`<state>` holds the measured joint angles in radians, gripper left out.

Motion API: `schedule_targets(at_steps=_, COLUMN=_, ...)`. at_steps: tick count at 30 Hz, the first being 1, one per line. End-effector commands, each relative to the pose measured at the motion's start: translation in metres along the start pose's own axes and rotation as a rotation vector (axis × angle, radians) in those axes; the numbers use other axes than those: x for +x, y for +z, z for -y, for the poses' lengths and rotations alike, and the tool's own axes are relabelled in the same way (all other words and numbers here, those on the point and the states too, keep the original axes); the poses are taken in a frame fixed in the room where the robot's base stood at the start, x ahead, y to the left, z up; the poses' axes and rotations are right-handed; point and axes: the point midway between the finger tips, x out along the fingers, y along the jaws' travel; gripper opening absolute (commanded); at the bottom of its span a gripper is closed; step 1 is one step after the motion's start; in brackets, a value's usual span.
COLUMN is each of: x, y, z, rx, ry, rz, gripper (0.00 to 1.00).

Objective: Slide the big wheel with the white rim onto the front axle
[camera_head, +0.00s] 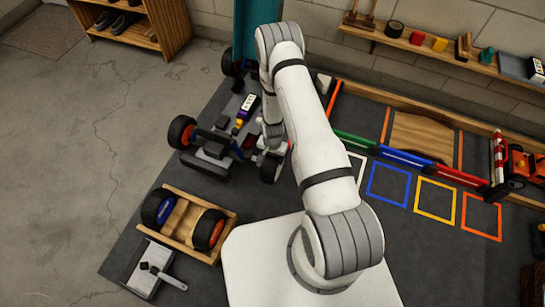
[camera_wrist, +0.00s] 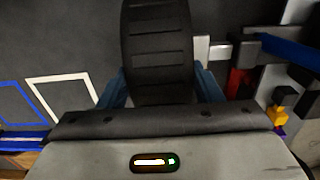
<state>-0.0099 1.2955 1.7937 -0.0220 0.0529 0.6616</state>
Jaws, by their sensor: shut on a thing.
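The big wheel with the white rim (camera_head: 270,168) is at the near right corner of the racecar (camera_head: 222,145). In the wrist view the wheel's black tread (camera_wrist: 160,50) stands between the blue fingers of my gripper (camera_wrist: 163,90), which is shut on it. A pale stub in line with the car's front axle (camera_wrist: 220,52) shows just right of the wheel. I cannot tell whether the wheel is around the axle or only beside it. In the head view my arm partly covers the car and the fingers are hard to make out.
A wooden crate (camera_head: 184,194) holds a blue-rimmed wheel (camera_head: 160,208) and a red-rimmed wheel (camera_head: 209,231). A grey tray (camera_head: 139,284) with a tool lies near it. Coloured squares (camera_head: 388,184) mark the mat on the right. Bare floor lies left.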

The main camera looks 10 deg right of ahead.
Motion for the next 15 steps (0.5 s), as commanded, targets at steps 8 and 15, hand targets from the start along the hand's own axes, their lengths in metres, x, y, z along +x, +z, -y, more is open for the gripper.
schedule_targets(at_steps=8, x=0.000, y=0.000, z=0.005, rx=0.000, ry=-0.001, rz=-0.001, gripper=0.17)
schedule_targets(at_steps=15, x=0.000, y=0.000, z=0.011, rx=0.000, ry=0.000, rz=0.000, gripper=0.17)
